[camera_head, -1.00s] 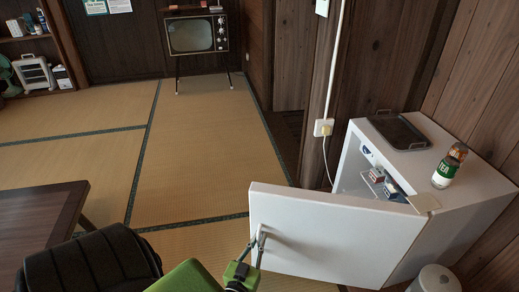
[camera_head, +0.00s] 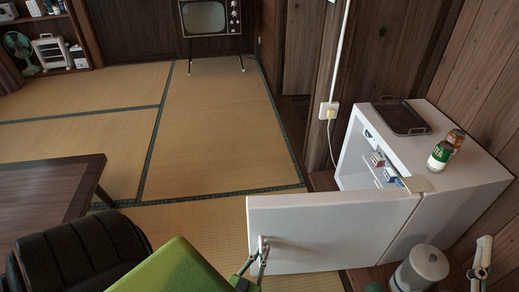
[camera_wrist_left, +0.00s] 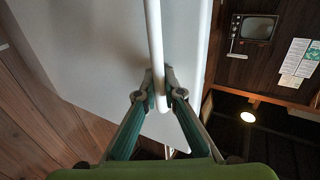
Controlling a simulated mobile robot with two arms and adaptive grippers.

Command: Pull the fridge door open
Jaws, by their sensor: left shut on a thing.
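The small white fridge (camera_head: 470,172) stands at the right in the head view, with its door (camera_head: 335,230) well open and swung out to the left. Part of the inside shows, with small packages on a shelf. My left gripper (camera_head: 262,247) is at the door's outer face near its free edge. In the left wrist view, my left gripper (camera_wrist_left: 160,92) is shut around the white bar handle (camera_wrist_left: 156,45), close to the bar's end. The door face (camera_wrist_left: 95,50) fills much of that view.
A tray (camera_head: 402,117) and a bottle and jar (camera_head: 441,154) stand on the fridge top. A white bin (camera_head: 420,268) is in front of the fridge. A black seat (camera_head: 80,255) and a dark table (camera_head: 50,195) are at the left. Tatami floor (camera_head: 215,130) behind the door is clear.

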